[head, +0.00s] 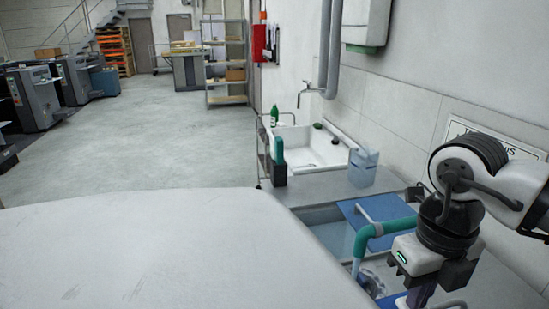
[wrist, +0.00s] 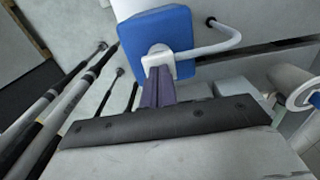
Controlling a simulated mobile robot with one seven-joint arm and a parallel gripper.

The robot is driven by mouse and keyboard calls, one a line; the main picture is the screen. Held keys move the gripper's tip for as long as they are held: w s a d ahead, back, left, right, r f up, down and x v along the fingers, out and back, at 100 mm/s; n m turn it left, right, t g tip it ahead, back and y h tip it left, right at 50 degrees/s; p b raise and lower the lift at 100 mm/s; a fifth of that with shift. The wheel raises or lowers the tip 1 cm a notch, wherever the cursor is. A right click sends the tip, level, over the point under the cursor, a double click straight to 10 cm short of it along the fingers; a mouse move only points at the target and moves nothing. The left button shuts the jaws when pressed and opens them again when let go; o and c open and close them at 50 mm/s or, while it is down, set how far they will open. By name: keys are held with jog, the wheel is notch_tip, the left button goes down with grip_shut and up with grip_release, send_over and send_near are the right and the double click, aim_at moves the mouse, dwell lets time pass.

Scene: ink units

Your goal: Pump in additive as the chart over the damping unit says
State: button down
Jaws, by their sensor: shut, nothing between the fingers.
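A blue container (wrist: 150,30) with a white pump head (wrist: 158,55) and a curved white spout (wrist: 225,45) lies ahead of my fingers in the wrist view. My gripper (wrist: 158,75) is shut and empty, its purple fingertips at the pump head; I cannot tell whether they touch it. The damping unit appears to be the water-filled tray (head: 330,236) with a blue panel (head: 372,218) and a green pipe (head: 378,231). A wall sign (head: 520,147) is partly hidden by my arm, its text unreadable.
A sink (head: 312,147) and a pale blue jug (head: 363,168) stand beyond the tray. A green bottle (head: 274,115) is by the sink's far edge. Dark and white rods (wrist: 55,100) run along the left in the wrist view. The floor (head: 170,130) at left is open.

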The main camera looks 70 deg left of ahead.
jog(key=shift+r, duration=0.1)
jog(key=shift+r+p, duration=0.85)
jog(key=shift+r, duration=0.55)
notch_tip(320, 180, up, 6)
jog(key=p, duration=0.4)
jog(key=shift+s+f, duration=0.1)
dwell(0.4)
